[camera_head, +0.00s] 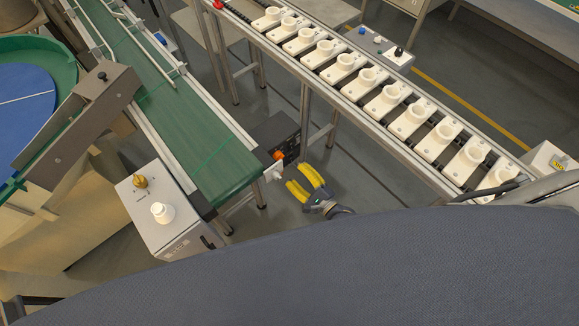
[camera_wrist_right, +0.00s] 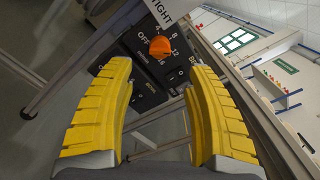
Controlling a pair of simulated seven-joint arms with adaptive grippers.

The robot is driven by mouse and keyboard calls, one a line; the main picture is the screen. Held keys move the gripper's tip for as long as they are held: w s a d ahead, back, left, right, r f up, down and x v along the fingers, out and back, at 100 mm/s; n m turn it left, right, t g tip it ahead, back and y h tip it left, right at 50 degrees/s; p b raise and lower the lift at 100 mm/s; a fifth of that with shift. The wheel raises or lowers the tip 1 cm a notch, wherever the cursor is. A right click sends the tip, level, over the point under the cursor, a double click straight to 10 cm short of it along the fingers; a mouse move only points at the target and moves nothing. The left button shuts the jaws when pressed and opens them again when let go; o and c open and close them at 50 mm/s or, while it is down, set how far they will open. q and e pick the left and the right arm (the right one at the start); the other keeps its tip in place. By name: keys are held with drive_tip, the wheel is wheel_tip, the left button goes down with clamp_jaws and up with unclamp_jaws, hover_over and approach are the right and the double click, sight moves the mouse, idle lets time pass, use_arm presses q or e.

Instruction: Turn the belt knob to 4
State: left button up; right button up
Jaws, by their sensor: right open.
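The belt knob (camera_head: 278,155) is orange and sits on a black control box (camera_head: 272,136) at the near end of the green conveyor. In the right wrist view, the knob (camera_wrist_right: 160,47) shows ahead, between and beyond the fingertips, with white markings around it that include OFF, 4, 8, 12 and 16. Which mark it points to is too small to tell. My right gripper (camera_head: 297,176) has yellow fingers and is open just to the right of and below the knob, apart from it. In its wrist view the open gripper (camera_wrist_right: 158,68) is empty. My left gripper is not in view.
The green belt (camera_head: 200,125) runs up and left. A grey box (camera_head: 160,212) with a brass knob and a white piece stands left of its end. A rail line (camera_head: 345,95) with several white sockets runs on the right.

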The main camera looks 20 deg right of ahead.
sight(280, 157)
drive_tip(key=shift+v, duration=1.25)
drive_tip(key=s+d+r+n+t+h, duration=0.1)
drive_tip(key=s+n, duration=0.1)
drive_tip(key=n, duration=0.7)
drive_tip(key=s+d+r+n, duration=0.1)
drive_tip(key=s+d+n, duration=0.1)
drive_tip(key=n, duration=0.7)
drive_tip(key=w+a+n, duration=0.2)
drive_tip(key=w, duration=0.3)
drive_tip(key=w+a+f+n, duration=0.1)
drive_tip(key=w+a+n, duration=0.2)
drive_tip(key=w, duration=0.2)
drive_tip(key=w+a+n+g+y, duration=0.1)
drive_tip(key=w+a+n, duration=0.2)
drive_tip(key=w, duration=0.2)
drive_tip(key=shift+w+a+f, duration=0.1)
drive_tip(key=shift+a+f, duration=0.05)
drive_tip(key=shift+f, duration=0.15)
